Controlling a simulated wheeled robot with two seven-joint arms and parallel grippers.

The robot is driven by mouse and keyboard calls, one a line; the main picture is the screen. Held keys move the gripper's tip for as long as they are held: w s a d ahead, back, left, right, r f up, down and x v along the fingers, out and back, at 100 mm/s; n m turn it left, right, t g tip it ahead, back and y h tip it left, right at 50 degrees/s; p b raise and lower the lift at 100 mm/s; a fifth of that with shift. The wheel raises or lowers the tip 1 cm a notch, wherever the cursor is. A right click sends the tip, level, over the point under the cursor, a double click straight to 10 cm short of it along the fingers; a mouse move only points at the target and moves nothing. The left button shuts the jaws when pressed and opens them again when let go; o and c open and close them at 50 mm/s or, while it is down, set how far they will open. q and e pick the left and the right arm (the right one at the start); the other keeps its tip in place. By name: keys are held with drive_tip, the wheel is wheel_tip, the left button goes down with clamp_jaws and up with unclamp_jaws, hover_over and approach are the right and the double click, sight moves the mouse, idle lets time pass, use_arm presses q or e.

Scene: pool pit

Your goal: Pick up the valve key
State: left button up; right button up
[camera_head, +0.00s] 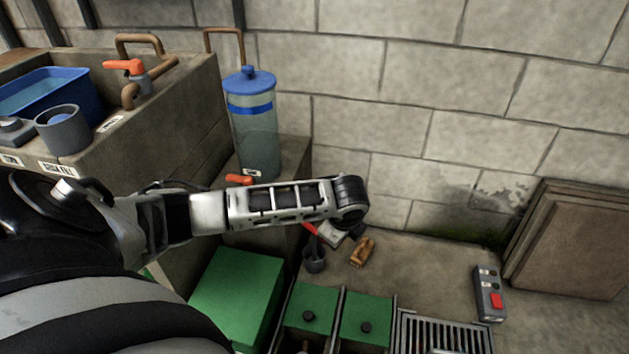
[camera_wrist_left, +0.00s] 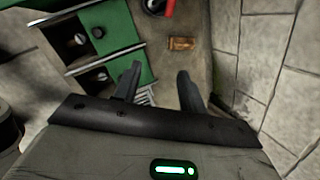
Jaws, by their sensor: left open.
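I cannot make out the valve key for certain. A red-handled item (camera_head: 310,228) stands in or beside a small dark cup (camera_head: 315,262) on the floor, partly hidden by my left arm; the red part also shows at the top of the left wrist view (camera_wrist_left: 168,8). My left gripper (camera_wrist_left: 158,85) is open and empty, its two dark fingers apart above the floor near a metal grate (camera_wrist_left: 146,96). In the head view the gripper is mostly hidden below the wrist. My right gripper is not in view.
A brown block (camera_head: 363,251) lies on the floor by the cup. Green lids (camera_head: 366,318) with black knobs and a green box (camera_head: 236,296) are in front. A red-button control box (camera_head: 489,295) stands right. A filter canister (camera_head: 254,135) stands behind my arm.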

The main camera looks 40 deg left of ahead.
use_arm(q)
drive_tip(key=y+b, duration=0.2)
approach(315, 230)
drive_tip(key=shift+m+g, duration=0.3)
drive_tip(key=shift+g, duration=0.1)
drive_tip(key=b+x, duration=0.8)
drive_tip(key=shift+w, duration=0.3)
drive_tip(key=shift+w+a+f, duration=0.1)
drive_tip(key=shift+a+f, duration=0.1)
drive_tip(key=shift+f, duration=0.05)
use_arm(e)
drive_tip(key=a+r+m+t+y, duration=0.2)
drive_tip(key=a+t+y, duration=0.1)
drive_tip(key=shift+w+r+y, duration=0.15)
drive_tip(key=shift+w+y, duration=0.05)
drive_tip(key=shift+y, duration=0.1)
use_arm(q)
clamp_jaws()
